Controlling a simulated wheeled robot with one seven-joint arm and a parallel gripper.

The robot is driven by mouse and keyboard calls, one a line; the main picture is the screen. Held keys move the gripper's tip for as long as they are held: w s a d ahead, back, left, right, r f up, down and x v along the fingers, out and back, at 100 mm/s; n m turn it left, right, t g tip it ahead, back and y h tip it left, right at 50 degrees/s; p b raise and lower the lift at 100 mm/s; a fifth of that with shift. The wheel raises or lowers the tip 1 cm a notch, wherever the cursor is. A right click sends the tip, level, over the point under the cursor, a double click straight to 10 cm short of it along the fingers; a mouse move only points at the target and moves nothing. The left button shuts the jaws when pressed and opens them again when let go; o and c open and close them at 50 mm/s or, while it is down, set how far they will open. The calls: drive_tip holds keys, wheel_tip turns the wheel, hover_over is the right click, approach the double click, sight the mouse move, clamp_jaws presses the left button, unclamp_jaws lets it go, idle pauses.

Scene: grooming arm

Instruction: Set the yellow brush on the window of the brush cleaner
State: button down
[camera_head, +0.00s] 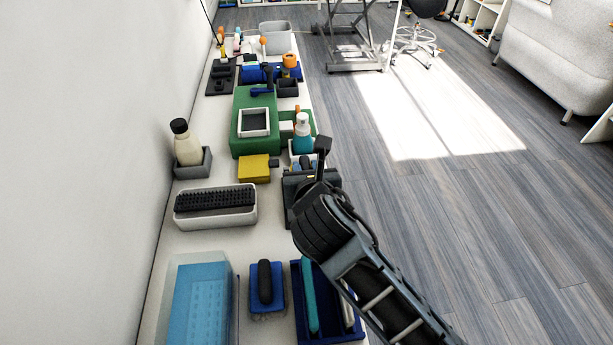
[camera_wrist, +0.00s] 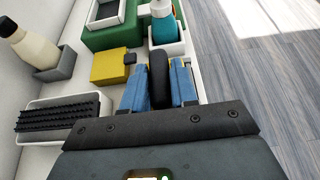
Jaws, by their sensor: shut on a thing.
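My gripper (camera_wrist: 158,90) is shut on a dark, rounded handle (camera_wrist: 158,74) between its two blue fingers. What lies below the handle is hidden, so I cannot tell its body colour. A yellow block (camera_head: 255,168) with a small dark piece at its right side sits left of the gripper; it also shows in the wrist view (camera_wrist: 109,66). It is apart from the fingers. A green block (camera_head: 245,145) stands beyond it, with a white square frame (camera_head: 254,123) around a dark window on top. I cannot tell for certain whether this is the brush cleaner.
A white tray with black bristles (camera_head: 215,199), a bottle in a grey holder (camera_head: 193,165) and a teal bottle (camera_head: 303,142) stand close by. A blue brush (camera_head: 266,287), a light-blue bin (camera_head: 200,300) and a dark-blue tray (camera_head: 318,333) are nearer. Free room is narrow.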

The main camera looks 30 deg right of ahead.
drive_tip(key=shift+r+p, duration=2.05)
drive_tip(key=shift+p, duration=0.5)
drive_tip(key=shift+r+p, duration=0.35)
drive_tip(key=shift+p, duration=0.1)
